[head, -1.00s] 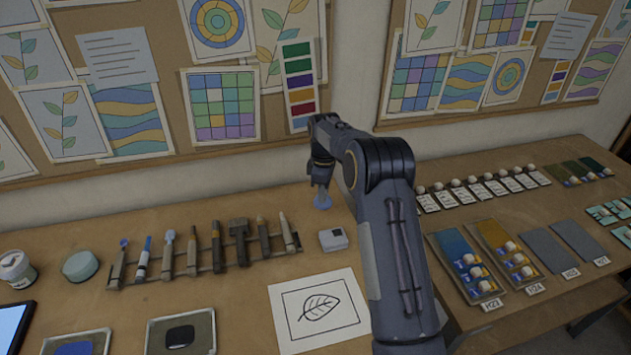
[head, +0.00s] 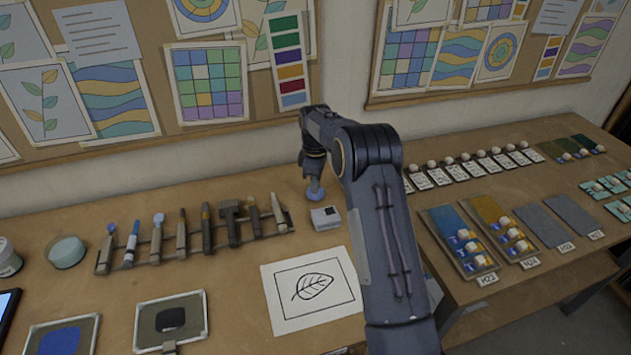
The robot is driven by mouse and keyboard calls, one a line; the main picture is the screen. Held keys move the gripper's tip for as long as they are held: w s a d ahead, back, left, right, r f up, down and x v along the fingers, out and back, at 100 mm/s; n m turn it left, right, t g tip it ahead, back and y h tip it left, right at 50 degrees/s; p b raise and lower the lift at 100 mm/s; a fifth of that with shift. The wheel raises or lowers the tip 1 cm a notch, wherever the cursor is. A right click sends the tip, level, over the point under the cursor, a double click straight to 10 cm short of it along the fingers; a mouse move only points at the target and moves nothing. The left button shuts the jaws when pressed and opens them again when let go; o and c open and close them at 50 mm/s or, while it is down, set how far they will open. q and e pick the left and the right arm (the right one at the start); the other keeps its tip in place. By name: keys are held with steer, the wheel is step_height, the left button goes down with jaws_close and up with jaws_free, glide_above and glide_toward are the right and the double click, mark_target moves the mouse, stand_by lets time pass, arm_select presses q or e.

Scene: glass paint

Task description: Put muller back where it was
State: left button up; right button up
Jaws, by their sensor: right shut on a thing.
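The muller (head: 316,190) is a pale blue glass piece with a round, wide foot. It is at the back of the left table, behind a small white box. My right gripper (head: 314,172) points down over it and is shut on its upper part. The foot is at or very near the tabletop; I cannot tell whether it touches. My right arm hides the table just to the right of the muller. My left gripper is not in view.
The small white box (head: 325,218) stands close in front of the muller. A tool rack (head: 197,245) with several brushes lies to the left. A leaf drawing (head: 313,290) lies in front. Trays (head: 171,318) lie at front left. Bare table lies behind the rack.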

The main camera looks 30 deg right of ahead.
steer(key=shift+f, duration=0.55)
stand_by(1.2)
steer(key=o, duration=1)
steer(key=shift+c, duration=0.2)
